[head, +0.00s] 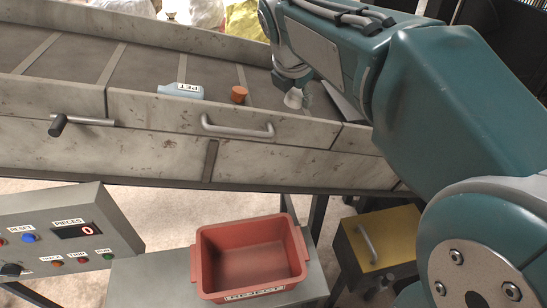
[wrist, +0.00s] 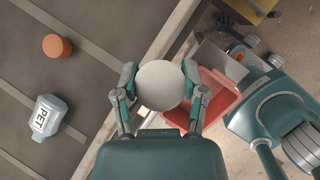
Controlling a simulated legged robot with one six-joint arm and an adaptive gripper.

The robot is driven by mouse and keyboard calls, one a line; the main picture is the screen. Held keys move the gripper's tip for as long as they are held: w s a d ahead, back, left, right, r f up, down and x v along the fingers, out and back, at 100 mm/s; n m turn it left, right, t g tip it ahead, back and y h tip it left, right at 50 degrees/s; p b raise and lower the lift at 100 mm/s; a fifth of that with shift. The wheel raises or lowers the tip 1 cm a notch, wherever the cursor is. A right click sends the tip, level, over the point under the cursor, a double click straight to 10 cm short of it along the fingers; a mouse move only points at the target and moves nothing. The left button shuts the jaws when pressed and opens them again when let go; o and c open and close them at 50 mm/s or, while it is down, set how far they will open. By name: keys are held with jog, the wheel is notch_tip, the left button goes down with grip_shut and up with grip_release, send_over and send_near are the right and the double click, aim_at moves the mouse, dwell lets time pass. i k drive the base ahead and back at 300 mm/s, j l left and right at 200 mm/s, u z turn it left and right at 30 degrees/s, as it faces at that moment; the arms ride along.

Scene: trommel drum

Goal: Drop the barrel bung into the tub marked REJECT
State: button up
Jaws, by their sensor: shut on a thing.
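My gripper (wrist: 159,80) is shut on a pale, round-topped piece (wrist: 160,86) in the wrist view. In the head view that piece (head: 293,99) hangs below the gripper, pale and tapered, above the conveyor near its front side wall. An orange-brown tapered piece (head: 239,94) stands on the belt; it also shows in the wrist view (wrist: 57,46). I cannot tell for certain which of the two is the barrel bung. The wrist view shows part of the tub (wrist: 218,97), partly hidden by my gripper.
A pale blue bottle labelled PET (head: 180,91) lies on the sloping conveyor belt (head: 140,62). The conveyor's side wall (head: 150,112), with a handle, stands between belt and tub. A control panel (head: 75,238) is at lower left. A yellow box (head: 372,240) stands right of the tub.

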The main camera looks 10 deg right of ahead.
aim_at(248, 266)
jog(key=k, duration=0.4)
jog(key=k+u, duration=0.3)
jog(key=k, duration=0.15)
jog(key=k+j+u, duration=0.3)
jog(key=i+l+u, duration=0.2)
jog(key=l+u, duration=0.2)
jog(key=l, duration=0.25)
jog(key=i+l+u, duration=0.2)
jog(key=l, duration=0.2)
jog(key=i+l, duration=0.1)
jog(key=l, duration=0.3)
